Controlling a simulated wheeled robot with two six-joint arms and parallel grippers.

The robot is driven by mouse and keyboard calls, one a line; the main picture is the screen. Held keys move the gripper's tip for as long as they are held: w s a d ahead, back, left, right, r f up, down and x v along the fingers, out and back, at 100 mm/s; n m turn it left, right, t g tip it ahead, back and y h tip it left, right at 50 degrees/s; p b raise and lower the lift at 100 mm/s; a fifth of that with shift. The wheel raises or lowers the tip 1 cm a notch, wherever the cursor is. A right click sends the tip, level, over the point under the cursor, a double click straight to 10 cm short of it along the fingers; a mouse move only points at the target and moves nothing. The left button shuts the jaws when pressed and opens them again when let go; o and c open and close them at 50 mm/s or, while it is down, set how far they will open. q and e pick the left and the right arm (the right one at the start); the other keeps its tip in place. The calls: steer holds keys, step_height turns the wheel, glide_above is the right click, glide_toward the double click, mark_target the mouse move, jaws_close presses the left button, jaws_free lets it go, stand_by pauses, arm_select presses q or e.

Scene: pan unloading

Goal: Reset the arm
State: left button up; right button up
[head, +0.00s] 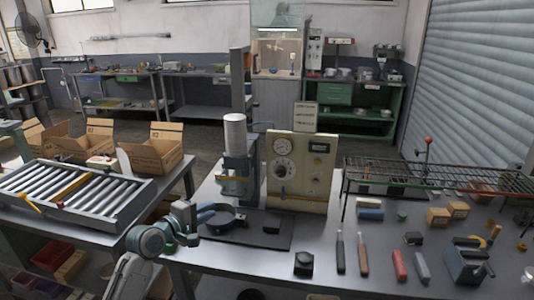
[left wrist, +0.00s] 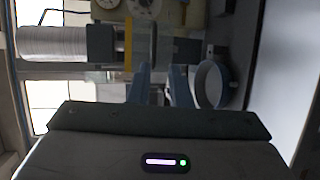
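A blue-grey round pan (head: 222,216) sits low at the front of the press-like machine, on a dark base plate (head: 270,236). It also shows in the left wrist view (left wrist: 229,88), right of the fingers. My left gripper (head: 203,214) is at the near left side of the pan. In the left wrist view its two blue fingers (left wrist: 163,85) stand apart with a gap and nothing clearly between them. Whether a finger touches the pan cannot be told. My right gripper is not in view.
The machine (head: 238,165) with a white cylinder (head: 234,131) stands beside a beige gauge panel (head: 300,170). A roller conveyor (head: 70,190) and open boxes (head: 158,155) are at left. A wire rack (head: 440,177) and several tools lie at right. The table front between is partly clear.

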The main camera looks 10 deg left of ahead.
arm_select(q)
steer(key=s+d+f+m+g+y, duration=0.3)
steer(key=s+f+m+g, duration=0.4)
steer(key=s+f, duration=1.1)
steer(key=s+a+f+m+g+y, duration=0.15)
steer(key=s+m, duration=0.25)
steer(key=s, duration=0.7)
steer(key=s+a+f+m+g+y, duration=0.1)
steer(key=s+a+m+g+y, duration=0.15)
steer(key=s, duration=0.95)
step_height(320, 180, down, 34)
steer(key=a+g+b, duration=0.1)
steer(key=a+b, duration=0.1)
steer(key=s+a+f+g+b, duration=0.1)
steer(key=s+f+b, duration=0.1)
steer(key=s+f, duration=1.6)
steer(key=shift+s+f, duration=0.4)
steer(key=shift+f, duration=0.4)
